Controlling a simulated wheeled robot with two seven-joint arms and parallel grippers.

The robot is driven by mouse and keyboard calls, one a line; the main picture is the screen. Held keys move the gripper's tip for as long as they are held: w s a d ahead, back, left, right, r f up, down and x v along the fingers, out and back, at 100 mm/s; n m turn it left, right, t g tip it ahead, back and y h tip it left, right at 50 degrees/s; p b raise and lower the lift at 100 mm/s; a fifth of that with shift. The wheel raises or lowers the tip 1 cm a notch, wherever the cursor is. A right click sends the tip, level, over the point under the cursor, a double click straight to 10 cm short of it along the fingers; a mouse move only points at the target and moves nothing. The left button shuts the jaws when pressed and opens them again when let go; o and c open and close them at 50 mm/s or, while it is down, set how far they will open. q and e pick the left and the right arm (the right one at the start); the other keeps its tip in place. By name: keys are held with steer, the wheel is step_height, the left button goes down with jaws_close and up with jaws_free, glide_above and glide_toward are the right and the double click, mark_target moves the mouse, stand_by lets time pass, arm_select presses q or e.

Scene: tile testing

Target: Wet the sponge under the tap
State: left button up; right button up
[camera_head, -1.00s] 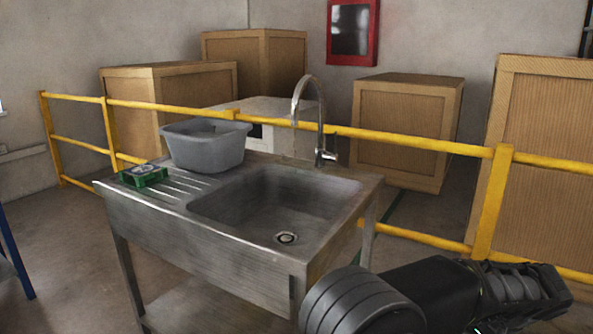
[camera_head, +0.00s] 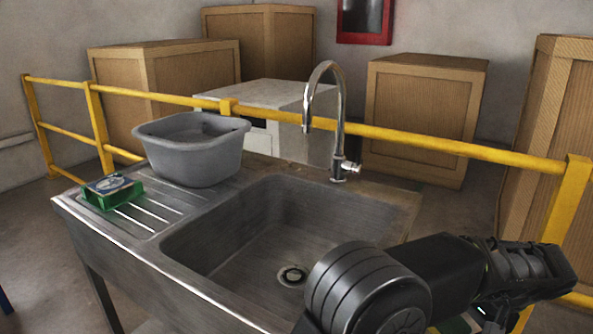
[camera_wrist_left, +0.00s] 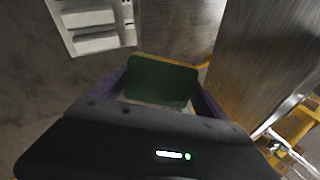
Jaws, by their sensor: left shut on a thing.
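The steel sink (camera_head: 235,245) is in front of me in the head view, its basin empty with a round drain. The curved tap (camera_head: 341,105) stands at the basin's back right edge; I see no water running. A black arm of mine crosses the lower right; I see no right gripper fingers there.
A grey tub (camera_head: 195,155) and a green holder with a white-and-blue item (camera_head: 113,189) stand on the ribbed drainer at left. A yellow rail (camera_head: 430,145) runs behind the sink, with crates beyond. A steel panel (camera_wrist_left: 255,60) is close on the right in the wrist view.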

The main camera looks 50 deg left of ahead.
arm_select(q)
steer(key=shift+w+a, duration=0.25)
steer(key=shift+a, duration=0.05)
steer(key=shift+r, duration=0.1)
arm_select(e)
steer(key=shift+w+a, duration=0.25)
steer(key=shift+a, duration=0.05)
arm_select(q)
steer(key=shift+d, duration=0.1)
